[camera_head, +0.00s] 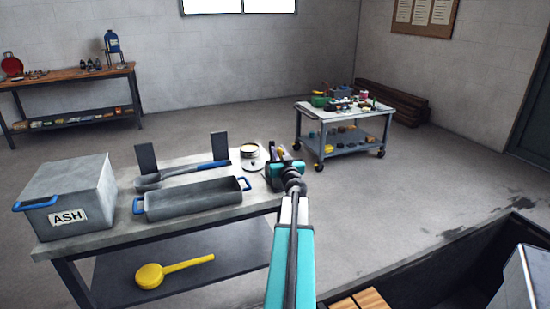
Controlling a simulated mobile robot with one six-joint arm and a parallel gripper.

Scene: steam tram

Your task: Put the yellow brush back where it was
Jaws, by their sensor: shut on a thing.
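My gripper (285,168) is at the right end of the grey worktable (262,200), just right of a round tin. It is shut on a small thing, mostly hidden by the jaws. A bit of yellow (281,153) shows there; I cannot tell whether it is the yellow brush. A yellow long-handled thing with a round head (150,276) lies on the table's lower shelf (215,265); I cannot tell whether that is a brush.
On the worktable are a grey ASH box (75,190), a grey tray with blue handles (192,200), a blue-handled shovel (185,174) between dark uprights, and the round tin (252,162). A loaded trolley (345,125) stands behind, right. The floor between is clear.

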